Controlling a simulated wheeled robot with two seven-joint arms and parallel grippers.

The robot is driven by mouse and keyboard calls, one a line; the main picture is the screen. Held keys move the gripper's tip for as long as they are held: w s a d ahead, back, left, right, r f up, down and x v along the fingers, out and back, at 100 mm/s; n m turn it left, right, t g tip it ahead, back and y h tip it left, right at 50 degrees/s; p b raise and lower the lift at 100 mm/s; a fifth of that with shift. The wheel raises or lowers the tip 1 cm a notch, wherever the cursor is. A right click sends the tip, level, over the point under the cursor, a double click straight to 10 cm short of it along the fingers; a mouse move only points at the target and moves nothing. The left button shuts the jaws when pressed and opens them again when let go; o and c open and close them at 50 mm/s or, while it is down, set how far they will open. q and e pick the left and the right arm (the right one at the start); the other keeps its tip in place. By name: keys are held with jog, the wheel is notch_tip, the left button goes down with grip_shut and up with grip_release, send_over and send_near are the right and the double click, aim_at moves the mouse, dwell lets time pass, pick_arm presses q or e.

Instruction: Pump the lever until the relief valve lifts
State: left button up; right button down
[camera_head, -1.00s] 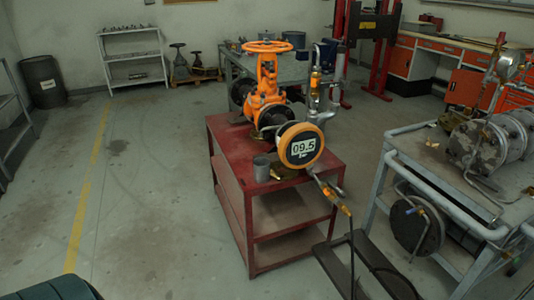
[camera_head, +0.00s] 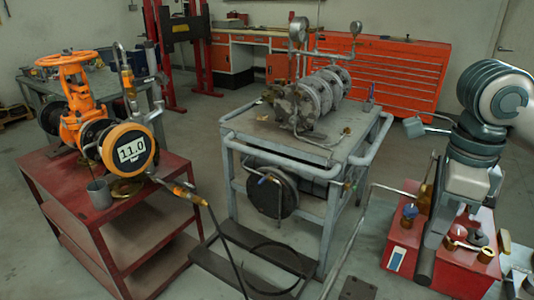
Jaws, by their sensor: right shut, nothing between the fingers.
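My right gripper (camera_head: 453,214) points down over the red pump unit (camera_head: 398,252) at the right. It is shut with nothing held; its fingertips are small and dark here. A dark bar (camera_head: 427,258) slopes down just below it. I cannot tell whether this is the lever, or whether the gripper touches it. The orange gate valve (camera_head: 76,95) stands on the red stand (camera_head: 150,220) at the left. Its round gauge (camera_head: 130,151) reads 11.0. A slim orange fitting (camera_head: 127,82) on the upright pipe may be the relief valve; no lift is visible. My left gripper is out of view.
A grey metal cart (camera_head: 300,150) with a flanged pipe assembly (camera_head: 318,97) stands between the red stand and the pump unit. A black hose (camera_head: 228,245) runs from the valve's orange fitting to the floor. A metal cup (camera_head: 99,194) sits on the stand.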

jog(key=shift+r, duration=0.25)
notch_tip(320, 180, up, 8)
jog(key=p, duration=0.6)
jog(key=shift+p, duration=0.35)
notch_tip(320, 180, up, 5)
jog(key=p, duration=0.4)
jog(key=shift+f, duration=0.1)
dwell(0.3)
